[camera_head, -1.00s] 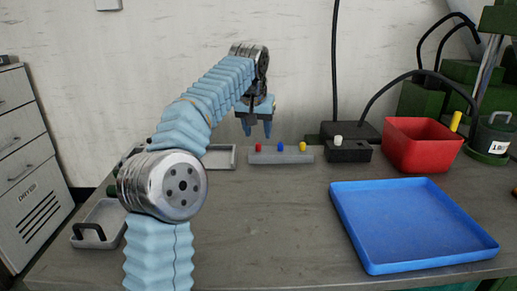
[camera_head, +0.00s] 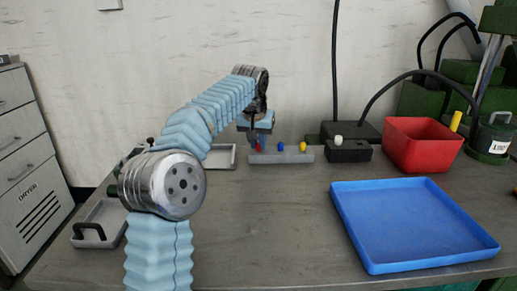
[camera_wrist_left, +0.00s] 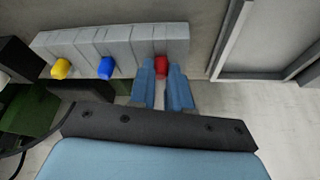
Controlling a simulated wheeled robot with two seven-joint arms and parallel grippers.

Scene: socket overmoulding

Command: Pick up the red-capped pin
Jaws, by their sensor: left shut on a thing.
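The red-capped pin (camera_head: 258,147) stands in the left end of the grey pin block (camera_head: 285,158). In the left wrist view the red cap (camera_wrist_left: 161,66) sits between the two blue fingertips. My left gripper (camera_head: 257,144) has come down over that pin from above, and its fingers are shut on the cap. In the left wrist view the gripper (camera_wrist_left: 162,80) reaches the near face of the block (camera_wrist_left: 118,44). The pin's shaft is hidden. My right gripper is not in view.
A blue-capped pin (camera_head: 281,147) and a yellow-capped pin (camera_head: 303,147) stand in the same block to the right. A black block with a white knob (camera_head: 349,151), a red bin (camera_head: 422,146) and a blue tray (camera_head: 412,222) lie further right. A grey tray (camera_head: 221,158) is close on the left.

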